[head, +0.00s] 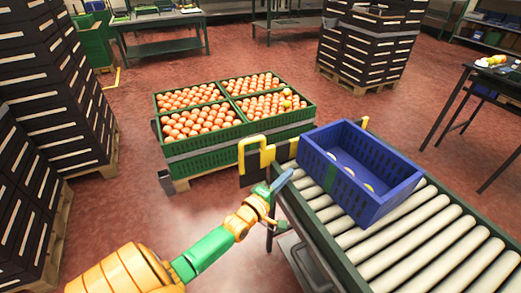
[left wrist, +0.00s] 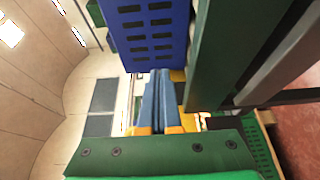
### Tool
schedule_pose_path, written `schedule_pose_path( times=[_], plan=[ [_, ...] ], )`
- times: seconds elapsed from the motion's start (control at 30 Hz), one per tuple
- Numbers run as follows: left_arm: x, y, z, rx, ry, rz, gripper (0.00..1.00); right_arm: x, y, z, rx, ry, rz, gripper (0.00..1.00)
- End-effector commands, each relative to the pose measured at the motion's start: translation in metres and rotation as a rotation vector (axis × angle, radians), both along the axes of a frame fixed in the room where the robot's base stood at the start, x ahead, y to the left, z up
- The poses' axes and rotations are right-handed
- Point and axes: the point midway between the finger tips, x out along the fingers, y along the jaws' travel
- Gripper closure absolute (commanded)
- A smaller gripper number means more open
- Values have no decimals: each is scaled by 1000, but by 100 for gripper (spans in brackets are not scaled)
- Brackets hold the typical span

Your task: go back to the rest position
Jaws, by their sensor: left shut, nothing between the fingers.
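My left arm comes in from the bottom left of the head view. Its gripper (head: 283,180) points up and to the right, beside the left edge of the roller conveyor (head: 424,228). The blue fingers lie close together, shut and empty. In the left wrist view the gripper (left wrist: 162,80) shows its two blue fingers side by side, with the blue crate (left wrist: 150,32) just beyond them. In the head view the blue crate (head: 340,193) stands on the conveyor, with a few yellowish fruits low inside. My right gripper is not in view.
Yellow-framed parts (head: 257,146) stand at the conveyor's far end. Dark crate stacks (head: 50,90) rise at the left. A dark table (head: 490,85) stands at the right. The red floor (head: 130,215) between is clear.

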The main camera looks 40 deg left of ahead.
Motion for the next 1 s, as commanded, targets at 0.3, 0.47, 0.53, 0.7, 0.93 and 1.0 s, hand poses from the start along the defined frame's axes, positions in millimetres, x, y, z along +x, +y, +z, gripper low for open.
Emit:
schedule_pose_path(
  times=[0.3, 0.47, 0.53, 0.7, 0.93, 1.0],
  plan=[
    [-61, -3, 1, 0, 4, 0, 100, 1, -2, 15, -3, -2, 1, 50],
    [-83, -4, 0, 0, 3, 0, 100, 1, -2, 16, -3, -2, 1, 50],
    [-87, -4, 1, 0, 1, 0, 100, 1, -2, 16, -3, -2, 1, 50],
    [-90, -4, -15, 43, 45, 3, 100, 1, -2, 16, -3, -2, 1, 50],
    [-163, -33, -195, 632, 617, -207, 100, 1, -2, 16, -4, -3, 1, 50],
    [-202, -48, -241, 812, 771, -363, 100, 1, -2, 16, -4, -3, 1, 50]
  ],
)
